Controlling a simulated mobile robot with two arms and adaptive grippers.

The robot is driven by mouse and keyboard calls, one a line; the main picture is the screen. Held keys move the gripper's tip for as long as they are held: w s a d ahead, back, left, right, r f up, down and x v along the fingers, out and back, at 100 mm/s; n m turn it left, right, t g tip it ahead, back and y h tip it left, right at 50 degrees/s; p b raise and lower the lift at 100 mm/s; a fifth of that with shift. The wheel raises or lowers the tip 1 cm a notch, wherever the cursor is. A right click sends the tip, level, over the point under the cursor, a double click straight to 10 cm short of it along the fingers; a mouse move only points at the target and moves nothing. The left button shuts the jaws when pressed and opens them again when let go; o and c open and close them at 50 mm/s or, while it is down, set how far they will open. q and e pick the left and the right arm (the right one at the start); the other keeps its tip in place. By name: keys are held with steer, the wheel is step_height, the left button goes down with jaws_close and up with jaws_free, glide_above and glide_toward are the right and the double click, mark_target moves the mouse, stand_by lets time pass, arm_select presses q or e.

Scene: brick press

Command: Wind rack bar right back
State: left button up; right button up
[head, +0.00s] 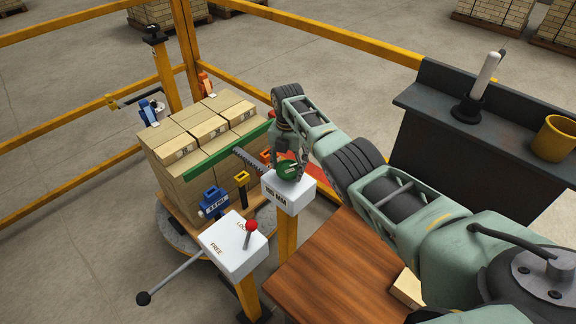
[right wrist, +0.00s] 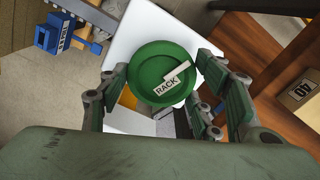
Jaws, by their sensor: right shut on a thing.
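The green rack knob (head: 288,170), marked RACK, sits on a white box (head: 281,190) on a yellow post. In the right wrist view the round green knob (right wrist: 163,74) fills the middle, its label tilted. My right gripper (head: 287,165) comes from above with its fingers around the knob, shut on it; in the wrist view the fingers (right wrist: 172,92) stand on both sides. The green rack bar (head: 228,149) lies along the near upper side of the carton stack (head: 192,140), with a dark toothed rack (head: 248,160) running toward the box. My left gripper is not in view.
A white box with a red-knobbed lever (head: 233,244), marked LOCK and FREE, stands in front. A wooden table (head: 335,265) is at lower right. A dark bench (head: 470,125) holds a yellow cup (head: 556,138). Yellow rails (head: 75,125) enclose the back.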

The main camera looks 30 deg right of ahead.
mark_target(287, 167)
steer(key=n+b, duration=0.1)
steer(key=n, duration=0.5)
steer(key=shift+a, duration=0.1)
stand_by(0.5)
steer(key=o, duration=1.1)
steer(key=shift+a, duration=0.1)
steer(key=shift+r, duration=0.1)
step_height(287, 167, up, 12)
steer(key=shift+o, duration=0.2)
